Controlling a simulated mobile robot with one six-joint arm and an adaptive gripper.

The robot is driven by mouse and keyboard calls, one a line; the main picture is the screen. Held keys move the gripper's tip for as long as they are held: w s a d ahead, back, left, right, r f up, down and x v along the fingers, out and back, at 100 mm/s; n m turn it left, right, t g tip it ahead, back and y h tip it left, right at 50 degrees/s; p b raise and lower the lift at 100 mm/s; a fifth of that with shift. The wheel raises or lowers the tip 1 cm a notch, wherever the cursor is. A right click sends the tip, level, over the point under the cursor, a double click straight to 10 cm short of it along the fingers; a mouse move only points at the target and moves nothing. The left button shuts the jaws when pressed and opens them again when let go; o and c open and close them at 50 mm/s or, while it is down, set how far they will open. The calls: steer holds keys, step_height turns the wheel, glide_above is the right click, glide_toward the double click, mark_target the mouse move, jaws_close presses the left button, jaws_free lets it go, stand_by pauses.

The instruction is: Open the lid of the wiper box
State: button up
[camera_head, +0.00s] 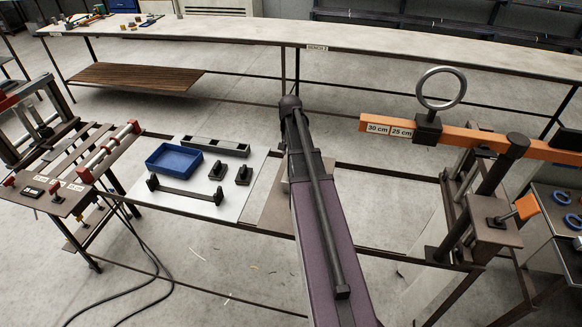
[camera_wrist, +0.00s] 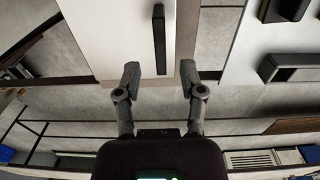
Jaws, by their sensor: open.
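In the wrist view, a pale flat panel (camera_wrist: 115,40), which looks like the lid of the wiper box, lies ahead of my gripper (camera_wrist: 160,76). A dark, narrow bar handle (camera_wrist: 159,40) stands out on it. My gripper is open and empty. Its two fingers are spread on either side of the handle's line, with the handle's near end just beyond the fingertips. I cannot tell whether the fingertips touch the panel. In the head view, my purple arm covers most of this spot, and the gripper and handle are hidden.
In the head view, a white board (camera_head: 225,205) left of my arm holds a blue tray (camera_head: 174,158), a grey slotted block (camera_head: 216,146) and small black holders. An orange lever (camera_head: 470,139) with a ring (camera_head: 441,88) stands at the right. A long bench (camera_head: 400,39) runs behind.

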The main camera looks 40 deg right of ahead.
steer(key=shift+f+b, duration=2.5)
steer(key=shift+f, duration=0.25)
jaws_close()
